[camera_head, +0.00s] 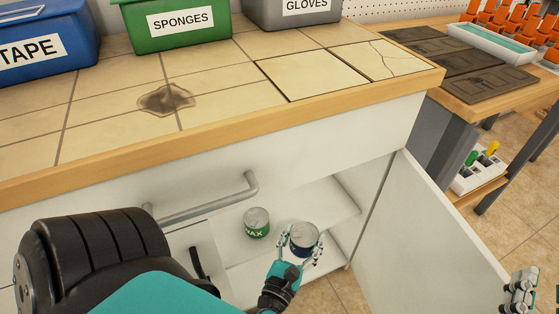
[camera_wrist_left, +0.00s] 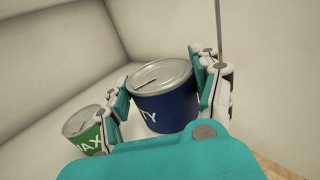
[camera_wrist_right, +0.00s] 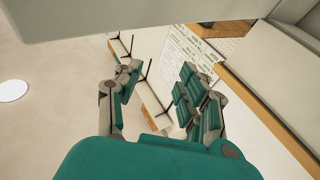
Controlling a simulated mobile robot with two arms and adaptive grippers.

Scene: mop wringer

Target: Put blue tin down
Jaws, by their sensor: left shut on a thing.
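The blue tin (camera_head: 304,237) is in my left gripper (camera_head: 299,245), inside the open cabinet under the counter. In the left wrist view the blue tin (camera_wrist_left: 163,97) stands between the two fingers of the left gripper (camera_wrist_left: 165,95), with its silver lid up and slightly tilted in the picture. Whether its base touches the shelf (camera_head: 325,203) cannot be told. A green wax tin (camera_head: 257,222) stands to its left on the shelf, and it also shows in the left wrist view (camera_wrist_left: 84,130). My right gripper (camera_wrist_right: 160,95) is open and empty, away from the tins.
The cabinet door (camera_head: 425,235) stands open at the right. A drawer handle (camera_head: 215,198) juts out above the tins. On the counter are a dark stain (camera_head: 166,98), a blue tape bin (camera_head: 45,45), a green sponges bin (camera_head: 178,22) and a grey gloves bin (camera_head: 290,12).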

